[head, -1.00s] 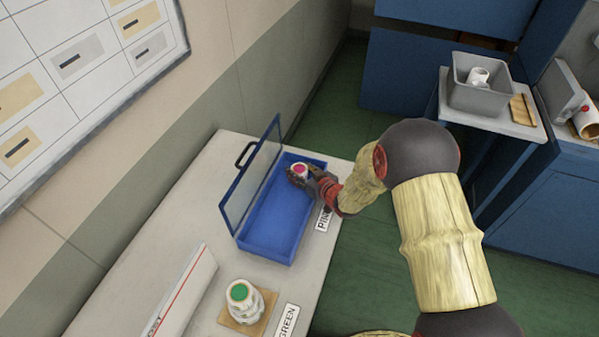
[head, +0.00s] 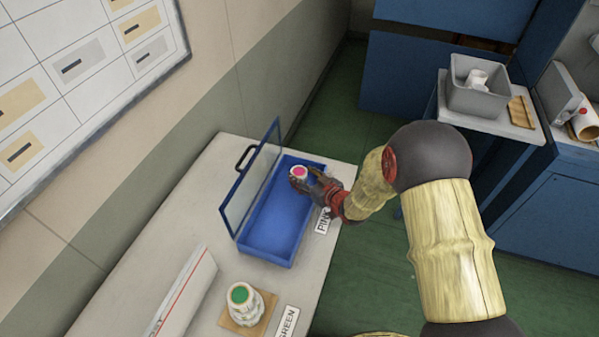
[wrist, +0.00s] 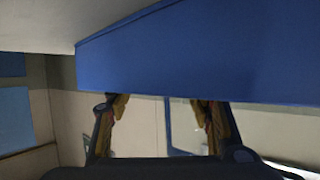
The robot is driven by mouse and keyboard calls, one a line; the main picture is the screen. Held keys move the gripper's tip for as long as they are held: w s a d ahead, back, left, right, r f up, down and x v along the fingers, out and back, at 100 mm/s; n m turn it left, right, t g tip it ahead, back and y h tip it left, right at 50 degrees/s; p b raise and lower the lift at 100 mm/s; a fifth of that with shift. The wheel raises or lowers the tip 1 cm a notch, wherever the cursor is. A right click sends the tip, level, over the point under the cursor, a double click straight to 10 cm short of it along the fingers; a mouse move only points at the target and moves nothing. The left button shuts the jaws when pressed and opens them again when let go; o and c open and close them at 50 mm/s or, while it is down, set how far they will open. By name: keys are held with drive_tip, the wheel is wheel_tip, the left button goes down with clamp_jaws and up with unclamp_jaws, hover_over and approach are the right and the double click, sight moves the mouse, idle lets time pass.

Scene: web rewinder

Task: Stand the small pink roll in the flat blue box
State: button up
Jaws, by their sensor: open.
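The small pink roll (head: 299,173), white with a pink top, is in the far end of the flat blue box (head: 268,240), near its right wall. Its pink end faces up and it looks upright; its base is hidden. My gripper (head: 303,180) reaches over the box's right side with its dark fingers close beside the roll. In the wrist view the gripper (wrist: 163,108) has its fingers apart. A blue wall of the box (wrist: 200,55) fills the top there, and I cannot make out the roll.
The box's clear lid (head: 250,178) stands open on the left. A green-topped roll (head: 240,294) stands on a wooden pad nearer. A white carton (head: 183,295) lies beside it. A grey bin (head: 490,100) stands on a side table. The box's near half is empty.

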drive_tip(key=p+v, duration=0.2)
drive_tip(key=v, duration=0.7)
drive_tip(key=shift+s+r, duration=0.1)
drive_tip(key=s+d+r+m+g+h, duration=0.1)
drive_tip(key=s+d+r+m+h, duration=0.1)
drive_tip(key=d+r+h, duration=0.5)
drive_tip(key=s+d+r+m, duration=0.2)
drive_tip(key=d+r, duration=0.3)
drive_tip(key=r, duration=0.6)
drive_tip(key=s+r+m+g, duration=0.1)
drive_tip(key=s+r, duration=0.3)
drive_tip(key=s, duration=0.9)
drive_tip(key=s+r+m+g, duration=0.1)
drive_tip(key=s+r+g, duration=0.2)
drive_tip(key=s, duration=1)
drive_tip(key=shift+d+r+m+g, duration=0.3)
drive_tip(key=shift+d+r+g, duration=0.1)
drive_tip(key=shift+r, duration=0.35)
